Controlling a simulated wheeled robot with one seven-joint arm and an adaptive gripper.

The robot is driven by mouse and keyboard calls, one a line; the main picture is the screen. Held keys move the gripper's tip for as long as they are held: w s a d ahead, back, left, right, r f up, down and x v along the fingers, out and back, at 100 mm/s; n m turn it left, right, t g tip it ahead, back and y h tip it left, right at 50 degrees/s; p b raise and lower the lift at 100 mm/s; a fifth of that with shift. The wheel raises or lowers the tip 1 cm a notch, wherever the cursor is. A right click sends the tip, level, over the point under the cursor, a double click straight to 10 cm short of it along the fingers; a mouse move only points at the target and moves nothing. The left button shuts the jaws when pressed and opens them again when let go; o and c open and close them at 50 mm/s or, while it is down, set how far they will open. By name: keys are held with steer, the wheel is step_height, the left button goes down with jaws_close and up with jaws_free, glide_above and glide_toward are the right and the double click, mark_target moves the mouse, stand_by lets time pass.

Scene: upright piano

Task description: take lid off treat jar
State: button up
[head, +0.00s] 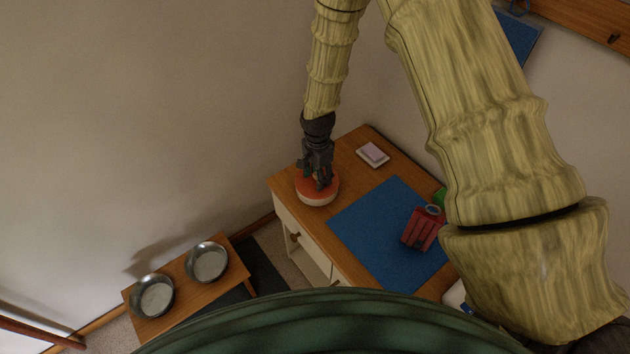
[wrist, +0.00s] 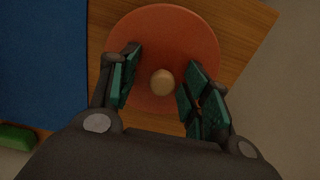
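The treat jar (head: 318,200) stands on the left end of the wooden cabinet top, with a pale body below its orange-red lid (head: 302,187). In the wrist view the round lid (wrist: 162,30) fills the upper middle, with a small tan knob (wrist: 162,82) near its centre. My gripper (head: 319,184) points down over the lid. In the wrist view my gripper (wrist: 158,85) is open, with one green-padded finger on each side of the knob and a gap to it on both sides. The lid appears seated on the jar.
A small pinkish-white block (head: 372,153) lies behind. Two metal bowls (head: 207,262) sit on a low wooden stand (head: 181,284). The wall is close to the jar.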

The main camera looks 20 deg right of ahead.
jaws_close()
steer(key=shift+r, duration=0.1)
